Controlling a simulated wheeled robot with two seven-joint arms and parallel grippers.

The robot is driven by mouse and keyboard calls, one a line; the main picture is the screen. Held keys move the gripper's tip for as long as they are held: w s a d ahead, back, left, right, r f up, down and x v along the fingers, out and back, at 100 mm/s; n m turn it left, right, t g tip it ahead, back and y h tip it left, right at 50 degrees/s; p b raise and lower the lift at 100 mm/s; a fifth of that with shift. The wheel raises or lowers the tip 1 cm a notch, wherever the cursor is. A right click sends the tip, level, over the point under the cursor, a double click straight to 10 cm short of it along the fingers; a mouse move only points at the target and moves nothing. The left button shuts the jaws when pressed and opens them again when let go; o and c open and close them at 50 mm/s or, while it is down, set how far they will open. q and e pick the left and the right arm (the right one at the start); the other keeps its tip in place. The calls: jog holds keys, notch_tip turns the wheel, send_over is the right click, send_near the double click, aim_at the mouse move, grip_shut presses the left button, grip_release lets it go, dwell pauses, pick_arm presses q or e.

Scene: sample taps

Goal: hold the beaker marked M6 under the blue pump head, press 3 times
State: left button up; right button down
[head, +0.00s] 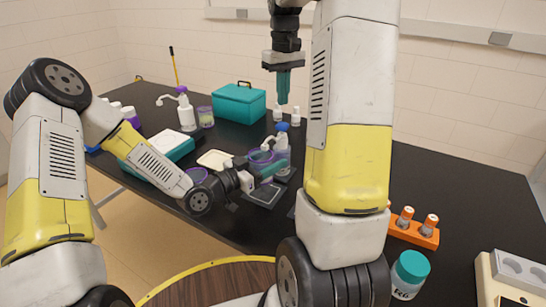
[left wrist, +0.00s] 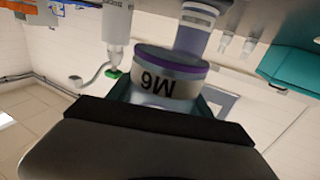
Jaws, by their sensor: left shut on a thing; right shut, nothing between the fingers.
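The beaker marked M6 (left wrist: 165,85) has a purple band and its label appears upside down in the left wrist view. In the head view its purple rim (head: 261,157) shows just left of the blue-headed pump bottle. My left gripper (head: 268,170) is shut on the beaker. The blue pump head (head: 282,128) tops a clear bottle (head: 283,157). The beaker is close to the spout side; I cannot tell whether it is exactly under the spout tip. My right gripper (head: 284,88) is shut and empty, pointing down above the blue pump head, apart from it.
A teal box (head: 239,103) is at the back. A dark pad (head: 264,195) lies in front. An orange rack (head: 415,233) and a teal-lidded jar (head: 410,272) are at right.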

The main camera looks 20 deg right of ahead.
pick_arm(q)
jog(key=s+a, duration=0.6)
jog(key=shift+a, duration=0.25)
dwell(0.3)
dwell(0.4)
